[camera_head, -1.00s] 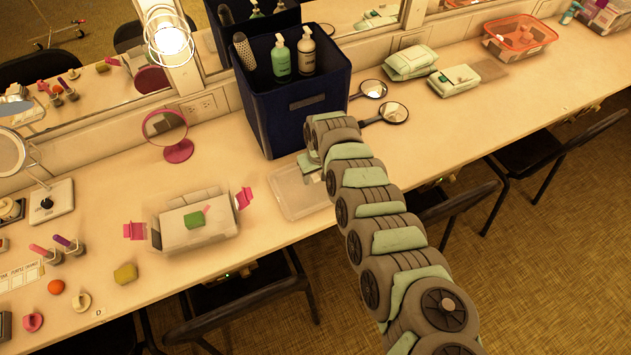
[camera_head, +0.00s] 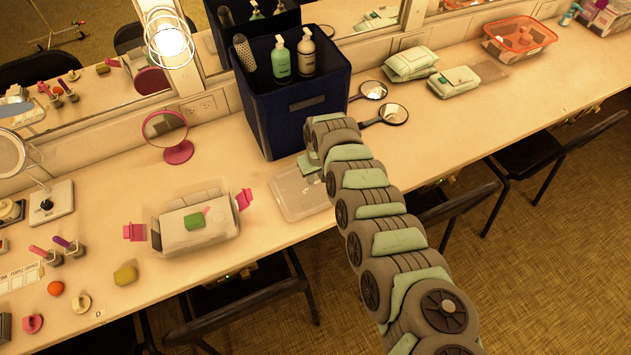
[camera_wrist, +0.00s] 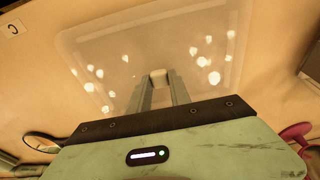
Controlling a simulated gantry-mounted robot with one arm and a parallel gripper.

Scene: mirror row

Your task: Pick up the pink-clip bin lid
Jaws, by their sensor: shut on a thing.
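The bin lid (camera_head: 290,196) is a clear, rounded rectangular sheet. In the head view it lies at the counter's front, right of the clear bin (camera_head: 160,240) with pink clips (camera_head: 134,232) on its ends. In the wrist view the lid (camera_wrist: 110,50) spreads wide beyond my fingers. My gripper (camera_wrist: 158,78) has its two fingers close together at a small pale knob (camera_wrist: 158,76) on the lid, shut on it. In the head view my arm hides the fingertips and part of the lid's right side. I cannot tell whether the lid is clear of the counter.
A dark blue caddy (camera_head: 300,125) with pump bottles stands just behind the lid. A pink round mirror (camera_head: 178,152) stands behind the bin. Hand mirrors (camera_head: 392,113) lie right of the caddy. Small items and a white-based mirror (camera_head: 50,200) occupy the left. Chairs line the front edge.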

